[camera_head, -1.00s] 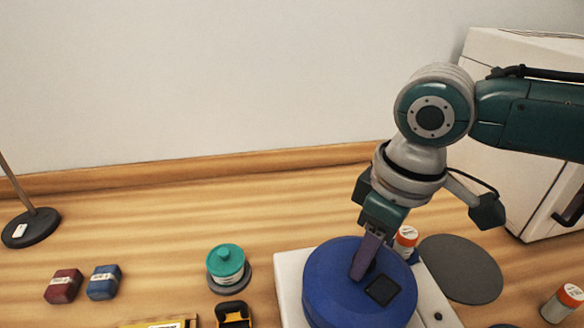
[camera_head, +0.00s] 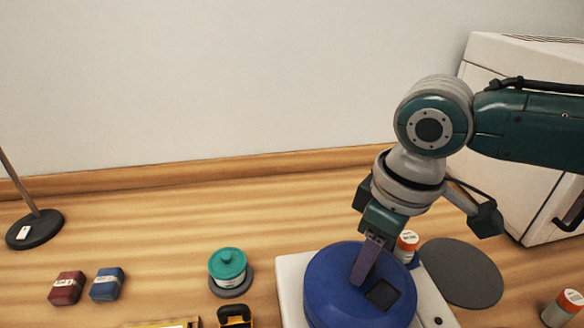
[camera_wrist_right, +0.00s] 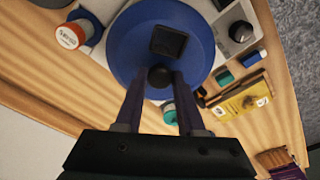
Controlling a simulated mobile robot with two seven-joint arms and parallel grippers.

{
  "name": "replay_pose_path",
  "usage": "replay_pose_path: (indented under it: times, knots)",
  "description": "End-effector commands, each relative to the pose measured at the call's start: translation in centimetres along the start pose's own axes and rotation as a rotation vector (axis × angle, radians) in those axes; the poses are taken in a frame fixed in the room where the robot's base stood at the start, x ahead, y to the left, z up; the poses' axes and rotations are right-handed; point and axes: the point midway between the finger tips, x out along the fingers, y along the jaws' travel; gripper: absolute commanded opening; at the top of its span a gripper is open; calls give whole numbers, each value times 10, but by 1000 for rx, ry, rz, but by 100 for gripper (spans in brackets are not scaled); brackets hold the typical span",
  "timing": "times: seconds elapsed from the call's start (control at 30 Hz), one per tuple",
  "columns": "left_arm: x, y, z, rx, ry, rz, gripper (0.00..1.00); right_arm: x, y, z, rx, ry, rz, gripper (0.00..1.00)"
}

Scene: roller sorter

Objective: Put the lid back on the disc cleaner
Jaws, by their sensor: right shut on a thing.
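The blue round lid (camera_head: 333,280) with a dark square patch is at the bottom right of the head view, over the white base of the disc cleaner (camera_head: 290,272). My right gripper (camera_head: 361,278) points down at the lid's middle, shut on its knob. In the right wrist view, the lid (camera_wrist_right: 125,48) lies just beyond the fingers, with the dark round knob (camera_wrist_right: 160,77) between the fingertips. The lid looks about level. It hides what is beneath it, so I cannot tell whether it is fully seated. My left gripper is not in view.
An orange-capped bottle (camera_head: 407,241) stands close behind the lid, beside a grey round mat (camera_head: 461,272). Another orange-capped bottle (camera_head: 563,307) is at the right. A teal-topped jar (camera_head: 228,264) stands left of the base. Red (camera_head: 67,288) and blue (camera_head: 107,285) blocks lie farther left.

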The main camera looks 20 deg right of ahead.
Motion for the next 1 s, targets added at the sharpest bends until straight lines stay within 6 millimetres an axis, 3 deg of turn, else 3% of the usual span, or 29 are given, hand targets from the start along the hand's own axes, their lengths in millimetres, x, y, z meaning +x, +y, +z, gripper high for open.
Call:
replay_pose_path:
  times: [0.23,0.27,0.3,0.57,0.73,1.0]
  knots:
    - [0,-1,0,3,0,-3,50,0,0,0,0,0,0,0]
    - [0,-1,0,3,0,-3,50,0,0,0,0,0,0,39]
    - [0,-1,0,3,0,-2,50,0,0,0,0,0,0,44]
    - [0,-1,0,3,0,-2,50,0,0,0,0,0,0,73]
    - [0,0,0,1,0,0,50,0,0,0,0,0,0,73]
    - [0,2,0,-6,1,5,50,0,0,0,0,-1,0,100]
